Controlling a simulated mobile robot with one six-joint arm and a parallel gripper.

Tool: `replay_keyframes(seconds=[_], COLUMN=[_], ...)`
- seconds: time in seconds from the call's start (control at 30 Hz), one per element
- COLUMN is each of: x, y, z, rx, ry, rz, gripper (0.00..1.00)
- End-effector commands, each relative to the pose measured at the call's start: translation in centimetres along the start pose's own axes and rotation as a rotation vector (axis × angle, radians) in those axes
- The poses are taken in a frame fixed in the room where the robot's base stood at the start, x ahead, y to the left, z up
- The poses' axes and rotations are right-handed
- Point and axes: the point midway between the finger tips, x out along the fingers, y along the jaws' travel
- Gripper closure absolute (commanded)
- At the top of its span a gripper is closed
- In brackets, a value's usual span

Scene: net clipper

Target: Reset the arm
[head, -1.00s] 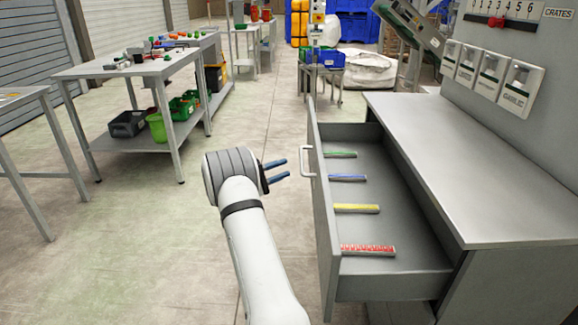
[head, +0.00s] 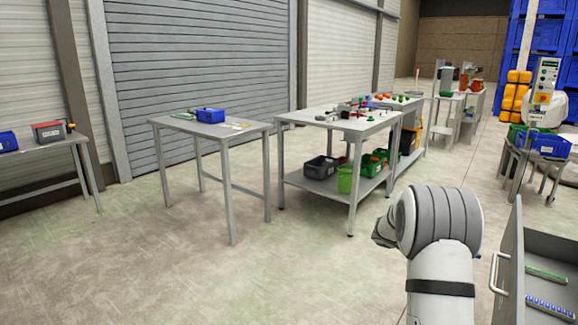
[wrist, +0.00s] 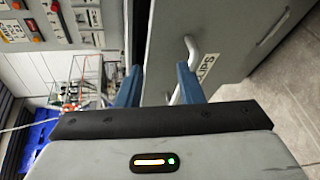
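My white and grey arm (head: 440,235) is bent at the lower right of the head view, left of the open drawer. Its fingers are hidden there behind the wrist. In the wrist view my gripper (wrist: 158,84) shows two blue fingers spread apart with nothing between them. The drawer (head: 511,265) stands pulled out at the right edge of the head view, with a green strip (head: 546,275) and part of a blue strip (head: 550,307) inside. A metal drawer handle (wrist: 191,62) shows beyond the fingers in the wrist view; the head view shows it clear of my arm.
A grey table (head: 185,122) with a blue box (head: 209,115) stands left of centre. A workbench (head: 340,122) with small parts and bins below stands behind my arm. Another table (head: 30,152) is at far left. The floor (head: 150,265) at front left is clear.

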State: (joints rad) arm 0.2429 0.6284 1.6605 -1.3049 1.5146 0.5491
Motion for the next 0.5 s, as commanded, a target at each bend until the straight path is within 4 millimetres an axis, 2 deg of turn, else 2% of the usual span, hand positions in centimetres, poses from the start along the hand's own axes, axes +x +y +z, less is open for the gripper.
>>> replay_keyframes(seconds=[0.03,0.1,0.3,0.5], x=[-1.6,-3.3,-8.5,-13.9], y=[2.1,3.1,4.9,5.8], z=[2.2,4.8,12.5,20.3], rx=[-0.008,-0.026,-0.066,-0.084], ry=[0.013,0.030,0.109,0.225], rz=[-0.069,-0.171,-0.461,-0.739], gripper=[0.66,0.66,0.66,0.66])
